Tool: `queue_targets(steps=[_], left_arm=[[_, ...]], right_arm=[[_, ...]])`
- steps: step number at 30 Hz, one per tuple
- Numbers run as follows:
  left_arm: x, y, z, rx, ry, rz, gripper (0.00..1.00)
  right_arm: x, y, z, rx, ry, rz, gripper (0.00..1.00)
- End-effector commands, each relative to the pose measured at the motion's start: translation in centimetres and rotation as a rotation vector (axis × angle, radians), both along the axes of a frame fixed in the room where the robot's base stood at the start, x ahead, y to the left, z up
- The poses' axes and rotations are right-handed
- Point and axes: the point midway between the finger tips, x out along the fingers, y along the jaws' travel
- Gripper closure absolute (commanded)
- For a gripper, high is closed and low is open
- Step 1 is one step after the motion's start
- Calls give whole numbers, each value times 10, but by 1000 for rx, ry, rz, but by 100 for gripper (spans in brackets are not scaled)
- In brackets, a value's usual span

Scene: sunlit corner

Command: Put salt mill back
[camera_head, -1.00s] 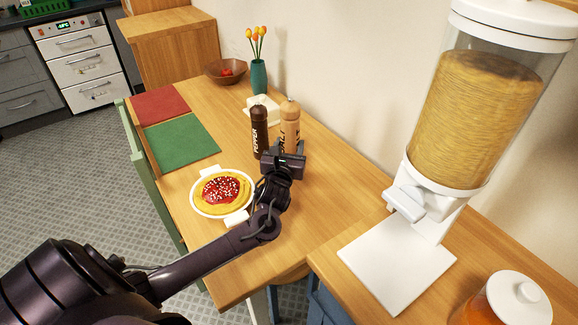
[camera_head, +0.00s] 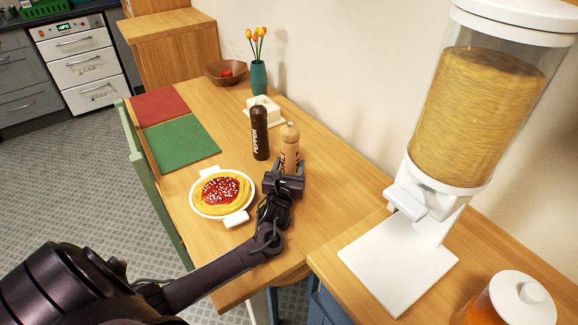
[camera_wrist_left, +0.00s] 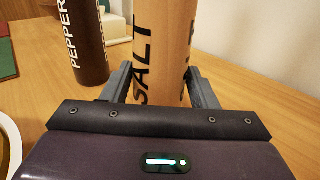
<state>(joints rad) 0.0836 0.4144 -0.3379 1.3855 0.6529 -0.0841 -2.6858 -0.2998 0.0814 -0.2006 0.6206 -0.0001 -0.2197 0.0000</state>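The salt mill (camera_head: 289,146) is a tan wooden cylinder marked SALT. It stands upright at the wall side of the wooden table, right of the pepper mill. My left gripper (camera_head: 285,179) is shut around its lower part. The left wrist view shows the salt mill (camera_wrist_left: 164,45) between the two fingers (camera_wrist_left: 160,88), both against its sides. I cannot tell whether its base touches the table. The dark brown pepper mill (camera_head: 260,134) stands just behind and to the left, apart from it; it also shows in the wrist view (camera_wrist_left: 84,40). My right gripper is not visible.
A plate with a topped waffle-like food (camera_head: 196,205) lies left of my gripper. A butter dish (camera_head: 264,108), a tulip vase (camera_head: 258,78) and a wooden bowl (camera_head: 213,73) stand farther back. Green (camera_head: 181,144) and red mats lie left. A cereal dispenser (camera_head: 400,262) stands right.

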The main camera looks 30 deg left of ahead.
Motion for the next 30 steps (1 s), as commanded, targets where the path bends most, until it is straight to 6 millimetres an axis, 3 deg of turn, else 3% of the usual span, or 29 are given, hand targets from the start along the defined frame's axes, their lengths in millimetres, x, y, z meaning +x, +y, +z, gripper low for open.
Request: queue_targets(steps=[4, 13, 16, 30], left_arm=[[0, 0, 0, 0, 0, 0, 29], [0, 0, 3, 0, 0, 0, 29], [-7, -3, 6, 0, 2, -1, 29], [-90, -37, 8, -1, 4, 0, 29]], right_arm=[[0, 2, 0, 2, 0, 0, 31], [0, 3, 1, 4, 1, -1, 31], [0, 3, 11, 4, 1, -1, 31], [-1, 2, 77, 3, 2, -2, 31]])
